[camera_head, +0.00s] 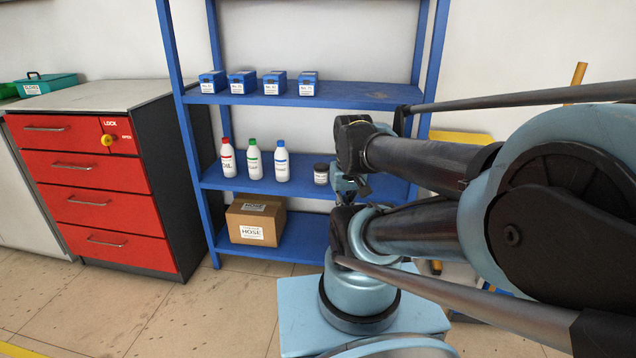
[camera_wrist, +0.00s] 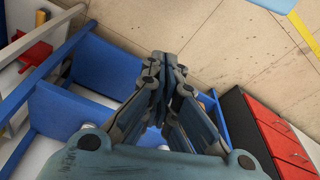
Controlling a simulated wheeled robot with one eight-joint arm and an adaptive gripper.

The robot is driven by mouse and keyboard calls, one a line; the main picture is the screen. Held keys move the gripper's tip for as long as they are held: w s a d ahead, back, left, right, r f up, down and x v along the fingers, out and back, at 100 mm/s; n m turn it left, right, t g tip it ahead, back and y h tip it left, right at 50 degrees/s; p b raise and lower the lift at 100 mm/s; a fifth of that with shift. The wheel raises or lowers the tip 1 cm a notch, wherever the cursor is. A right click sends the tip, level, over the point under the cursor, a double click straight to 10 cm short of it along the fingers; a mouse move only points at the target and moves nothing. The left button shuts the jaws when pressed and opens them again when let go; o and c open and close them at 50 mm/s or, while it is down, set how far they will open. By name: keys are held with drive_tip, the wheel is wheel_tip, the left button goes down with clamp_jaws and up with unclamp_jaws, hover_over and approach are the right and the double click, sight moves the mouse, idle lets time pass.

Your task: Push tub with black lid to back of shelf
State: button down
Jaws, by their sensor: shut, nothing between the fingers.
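The small white tub with a black lid (camera_head: 321,173) stands upright on the middle shelf (camera_head: 300,184) of the blue rack, to the right of the bottles. My gripper (camera_head: 350,187) is just right of the tub at about the same height, partly covered by my arm. Whether it touches the tub cannot be told. In the wrist view my gripper (camera_wrist: 164,60) is shut and empty, its fingers together. I cannot make out the tub clearly in that view; the fingers cover much of the shelf.
Three bottles with red, green (camera_head: 253,160) and blue caps stand left of the tub. Several blue boxes (camera_head: 242,83) are on the top shelf. A cardboard box (camera_head: 256,221) is on the bottom shelf. A red drawer cabinet (camera_head: 85,190) stands left; blue uprights (camera_head: 187,140) frame the rack.

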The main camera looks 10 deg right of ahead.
sight(321, 174)
drive_tip(key=w+m, duration=0.3)
drive_tip(key=w, duration=2.5)
drive_tip(key=shift+m+t+h, duration=0.4)
drive_tip(key=shift+t+h, duration=0.1)
drive_tip(key=w+f, duration=0.4)
drive_tip(key=f, duration=0.1)
drive_tip(key=w+f, duration=0.4)
drive_tip(key=f, duration=0.1)
drive_tip(key=w+a+f, duration=0.1)
drive_tip(key=w+f, duration=0.2)
drive_tip(key=f, duration=0.2)
drive_tip(key=shift+w+a+f, duration=0.1)
drive_tip(key=shift+w, duration=0.3)
drive_tip(key=shift+w+d+f, duration=0.15)
drive_tip(key=shift+w+d, duration=0.1)
drive_tip(key=shift+w, duration=0.4)
drive_tip(key=shift+w+d+f, duration=0.15)
drive_tip(key=shift+w+d, duration=0.05)
drive_tip(key=shift+w, duration=0.4)
drive_tip(key=shift+w+d, duration=0.2)
drive_tip(key=shift+w, duration=0.45)
